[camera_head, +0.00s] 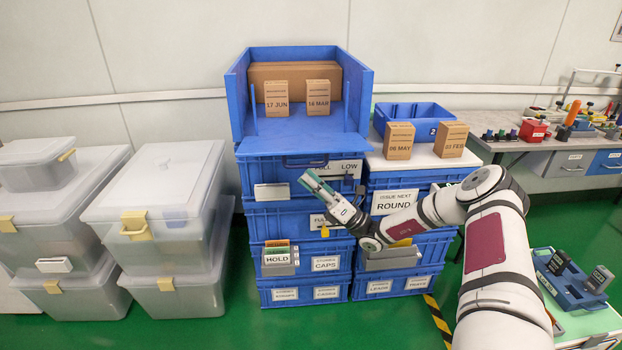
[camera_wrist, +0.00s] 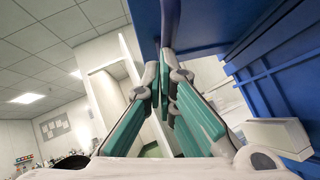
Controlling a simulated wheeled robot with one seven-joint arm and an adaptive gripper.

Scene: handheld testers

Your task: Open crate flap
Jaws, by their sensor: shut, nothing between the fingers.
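The blue top crate (camera_head: 240,105) stands on a stack of blue crates, its front open. Its flap (camera_head: 303,147) is folded down and juts out roughly level at the front, with a dark handle along its front edge. My gripper (camera_head: 306,180) is shut and empty, its teal fingers just below the flap's front edge, pointing up and left. In the wrist view my gripper (camera_wrist: 166,75) has its fingertips beside a blue surface that rises at the top. I cannot tell whether they touch it.
Cartons marked 17 JUN (camera_head: 276,99) and 14 MAR (camera_head: 318,97) stand inside the crate before a larger carton (camera_head: 260,72). To the right are a blue bin (camera_head: 412,112) and cartons 09 MAY (camera_head: 398,141) and 03 FEB (camera_head: 450,139). Clear lidded boxes (camera_head: 160,185) stand left.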

